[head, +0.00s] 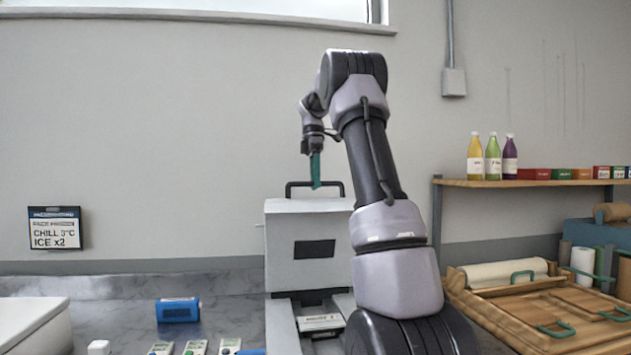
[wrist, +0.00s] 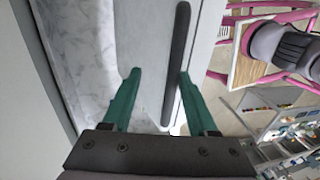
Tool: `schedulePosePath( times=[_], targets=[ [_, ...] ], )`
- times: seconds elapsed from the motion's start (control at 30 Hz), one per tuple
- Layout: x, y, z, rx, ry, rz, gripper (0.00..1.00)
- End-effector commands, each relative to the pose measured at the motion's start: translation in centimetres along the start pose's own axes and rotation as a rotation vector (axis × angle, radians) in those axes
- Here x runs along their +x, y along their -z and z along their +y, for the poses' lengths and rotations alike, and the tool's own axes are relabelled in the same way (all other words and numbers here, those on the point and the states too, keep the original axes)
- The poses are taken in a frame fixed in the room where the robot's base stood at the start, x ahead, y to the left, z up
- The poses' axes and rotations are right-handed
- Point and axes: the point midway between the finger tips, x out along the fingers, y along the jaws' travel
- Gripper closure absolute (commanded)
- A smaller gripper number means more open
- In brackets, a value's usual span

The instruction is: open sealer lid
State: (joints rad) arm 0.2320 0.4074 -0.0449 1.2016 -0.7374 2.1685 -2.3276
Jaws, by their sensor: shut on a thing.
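The sealer is a pale grey machine in the middle of the head view. Its lid (head: 280,232) shows as an upright panel with a dark rectangular window, above a lower bay with dark slots. A black bar handle (head: 289,190) runs along the lid's top edge. My gripper (head: 316,184) points down at the middle of this handle, its green fingers at the bar. In the wrist view the handle (wrist: 177,60) runs lengthwise close to the right finger of my gripper (wrist: 160,76). The gripper is shut on the handle. My arm hides the sealer's right side.
A blue pack (head: 178,310) and several small labelled items lie on the counter to the left. A white box (head: 30,322) stands at far left. Wooden trays with green handles (head: 545,305) are at right, below a shelf (head: 525,183) with bottles.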

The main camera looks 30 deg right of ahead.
Motion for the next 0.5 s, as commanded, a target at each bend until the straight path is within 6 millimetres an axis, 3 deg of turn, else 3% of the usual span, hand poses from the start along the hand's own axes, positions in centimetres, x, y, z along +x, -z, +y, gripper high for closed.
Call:
schedulePosePath(
  times=[0.5],
  targets=[
    [-0.50,-0.03,0.06,0.000,0.001,-0.002,0.50]
  ],
)
